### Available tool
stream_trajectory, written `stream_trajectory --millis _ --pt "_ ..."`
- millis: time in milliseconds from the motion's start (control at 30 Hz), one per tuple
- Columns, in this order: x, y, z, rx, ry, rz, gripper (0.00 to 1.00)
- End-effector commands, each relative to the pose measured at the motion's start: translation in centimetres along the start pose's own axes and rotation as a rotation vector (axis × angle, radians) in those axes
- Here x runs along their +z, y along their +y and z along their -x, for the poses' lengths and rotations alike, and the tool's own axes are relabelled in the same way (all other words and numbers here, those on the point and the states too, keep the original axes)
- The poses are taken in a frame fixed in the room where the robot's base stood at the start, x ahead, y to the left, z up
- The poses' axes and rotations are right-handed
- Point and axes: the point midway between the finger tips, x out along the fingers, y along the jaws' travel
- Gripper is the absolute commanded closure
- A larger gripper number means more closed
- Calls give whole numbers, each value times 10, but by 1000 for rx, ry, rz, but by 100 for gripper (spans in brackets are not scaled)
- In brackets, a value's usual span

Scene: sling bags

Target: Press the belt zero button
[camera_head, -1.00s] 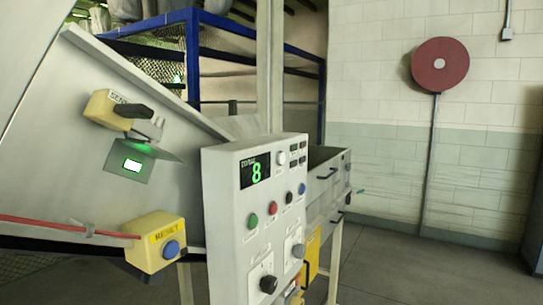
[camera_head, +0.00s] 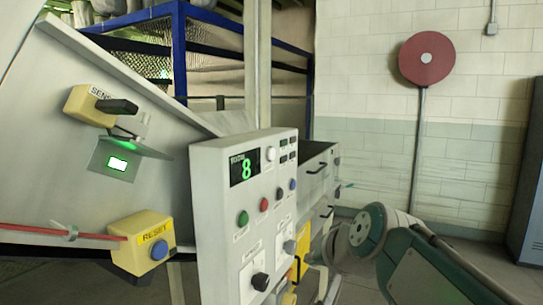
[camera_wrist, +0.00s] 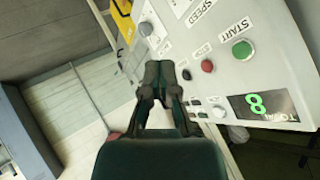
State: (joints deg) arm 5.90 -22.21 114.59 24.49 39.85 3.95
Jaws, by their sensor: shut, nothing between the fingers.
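The control panel (camera_head: 212,190) stands in the middle of the head view, with a green "8" on its display (camera_head: 245,168). Below it is a row of green (camera_head: 242,218), red (camera_head: 264,205), black (camera_head: 279,194) and blue (camera_head: 292,184) buttons. A white button (camera_head: 270,154) sits beside the display. I cannot read which is belt zero. In the wrist view, my gripper (camera_wrist: 160,72) is shut and empty, its fingertips over the panel's edge. The green START (camera_wrist: 242,50), red (camera_wrist: 207,66) and black (camera_wrist: 187,74) buttons are right of it. Contact cannot be told.
A yellow RESET box (camera_head: 128,230) with a blue button (camera_head: 159,249) and a yellow sensor (camera_head: 82,103) are on the sloped chute at left.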

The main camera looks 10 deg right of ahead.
Motion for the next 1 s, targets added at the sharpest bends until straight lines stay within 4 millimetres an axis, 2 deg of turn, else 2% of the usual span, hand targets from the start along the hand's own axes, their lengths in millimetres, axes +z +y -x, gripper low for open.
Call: stream_trajectory --millis 33,200,300,400,533,867,1000 --pt "-30 -8 -6 -31 44 -54 100" --pt "-124 -29 -18 -151 200 -241 100" --pt "-167 -35 -22 -211 273 -329 100" --pt "-194 -37 -24 -251 322 -388 100" --pt "-208 -38 -24 -273 347 -418 100" --pt "-208 -40 -24 -274 347 -417 100" --pt "-207 -48 -30 -274 345 -416 100"
